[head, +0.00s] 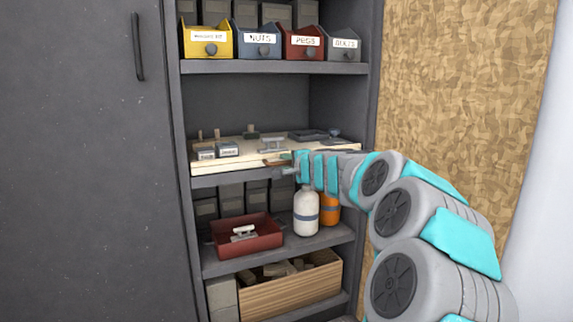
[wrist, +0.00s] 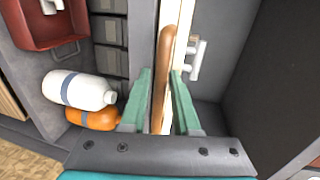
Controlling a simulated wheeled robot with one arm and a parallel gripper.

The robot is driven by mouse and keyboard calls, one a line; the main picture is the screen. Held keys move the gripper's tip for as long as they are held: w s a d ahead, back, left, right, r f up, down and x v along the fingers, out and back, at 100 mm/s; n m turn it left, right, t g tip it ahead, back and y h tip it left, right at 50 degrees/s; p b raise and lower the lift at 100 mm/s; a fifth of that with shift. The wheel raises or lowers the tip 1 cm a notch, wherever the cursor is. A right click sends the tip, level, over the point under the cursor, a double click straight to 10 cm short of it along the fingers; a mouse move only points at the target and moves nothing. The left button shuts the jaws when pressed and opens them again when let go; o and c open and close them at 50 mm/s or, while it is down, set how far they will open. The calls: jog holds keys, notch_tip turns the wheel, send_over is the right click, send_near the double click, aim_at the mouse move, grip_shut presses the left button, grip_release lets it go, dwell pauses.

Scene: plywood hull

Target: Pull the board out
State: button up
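The board (head: 345,147) is a pale wooden slab lying on the middle shelf of the cabinet, with several small things on top. In the wrist view the board (wrist: 182,38) shows edge-on as a pale upright strip. A brown handle (wrist: 168,45) runs along its front edge; a little of it shows in the head view. My gripper (head: 285,165) is at the board's front edge. In the wrist view my gripper (wrist: 162,75) is open, with one green finger on each side of the handle. Gaps show beside the handle; contact with the right finger is unclear.
Below stand a white bottle (head: 306,212), an orange bottle (head: 329,210), a red tray (head: 247,236) and a wooden box (head: 292,292). Labelled bins, including a yellow one (head: 207,40), fill the shelf above. A grey metal clamp-like piece (head: 272,143) sits on the board.

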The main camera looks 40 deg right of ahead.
grip_shut()
dwell(1.4)
